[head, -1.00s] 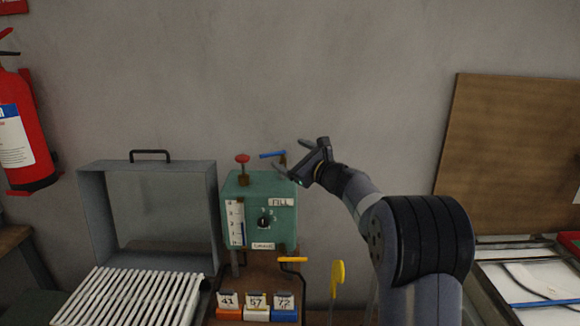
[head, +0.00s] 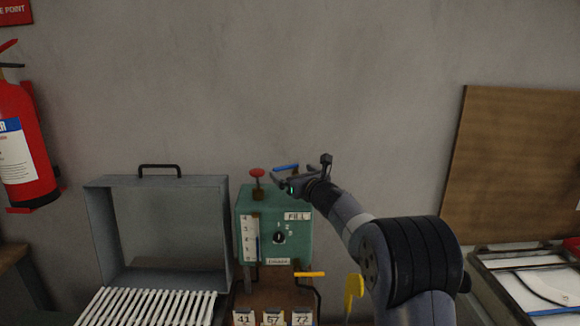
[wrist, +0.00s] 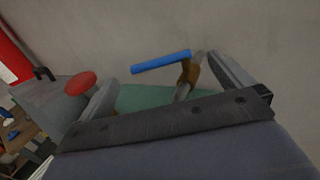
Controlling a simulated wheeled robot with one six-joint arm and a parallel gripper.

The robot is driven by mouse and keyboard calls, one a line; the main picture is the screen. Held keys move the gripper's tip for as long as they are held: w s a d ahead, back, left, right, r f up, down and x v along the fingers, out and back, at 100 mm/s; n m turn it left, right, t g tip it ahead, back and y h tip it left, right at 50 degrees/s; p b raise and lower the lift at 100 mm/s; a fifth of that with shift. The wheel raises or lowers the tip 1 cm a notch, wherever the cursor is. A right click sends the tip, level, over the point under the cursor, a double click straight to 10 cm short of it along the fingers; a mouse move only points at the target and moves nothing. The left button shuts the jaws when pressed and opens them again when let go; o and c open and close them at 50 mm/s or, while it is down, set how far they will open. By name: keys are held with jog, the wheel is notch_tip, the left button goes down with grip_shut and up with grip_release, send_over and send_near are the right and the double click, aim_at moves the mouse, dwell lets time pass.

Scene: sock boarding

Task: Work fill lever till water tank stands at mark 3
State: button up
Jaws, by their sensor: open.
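The green water tank (head: 302,233) stands against the wall, with a FILL label at its upper right. Its white gauge strip (head: 247,238) has marks up to 4. A thin blue column shows beside it, its top seemingly between marks 2 and 3, too small to read exactly. The blue-handled fill lever (head: 286,168) rises from the tank top and shows in the wrist view (wrist: 160,62).
A red knob (head: 257,172) stands on the tank top, left of the lever. An orange-handled crank (head: 310,274) is at the lower right, by the DRAIN label. A grey open box (head: 165,225) and a white rack (head: 145,307) stand left. A yellow hook-like piece (head: 354,290) is right.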

aim_at(286, 168)
jog(key=shift+p+x, duration=0.45)
jog(key=shift+x, duration=1)
jog(key=shift+c, duration=0.2)
jog(key=c, duration=1.1)
jog(key=shift+a+f+h+b, duration=0.15)
jog(key=shift+f+h+b, duration=0.15)
jog(key=shift+b, duration=0.8)
jog(key=shift+c, duration=0.2)
jog(key=shift+w+a+m+t+h+b, duration=0.15)
jog(key=shift+m+t+h+b, duration=0.35)
jog(key=shift+b, duration=0.7)
jog(key=m+h+b, duration=0.1)
jog(key=b, duration=0.1)
jog(key=m+h+b, duration=0.1)
jog(key=b, duration=0.2)
jog(key=shift+w+a+r+t+h, duration=0.1)
jog(key=shift+w+a+t+h, duration=0.05)
jog(key=shift+a+t+h, duration=0.2)
jog(key=shift+w+r+m+h+b, duration=0.2)
jog(key=shift+m+h+b, duration=0.3)
jog(key=shift+h+b, duration=0.5)
jog(key=shift+r, duration=0.1)
jog(key=o, duration=1.2)
jog(key=shift+d, duration=0.1)
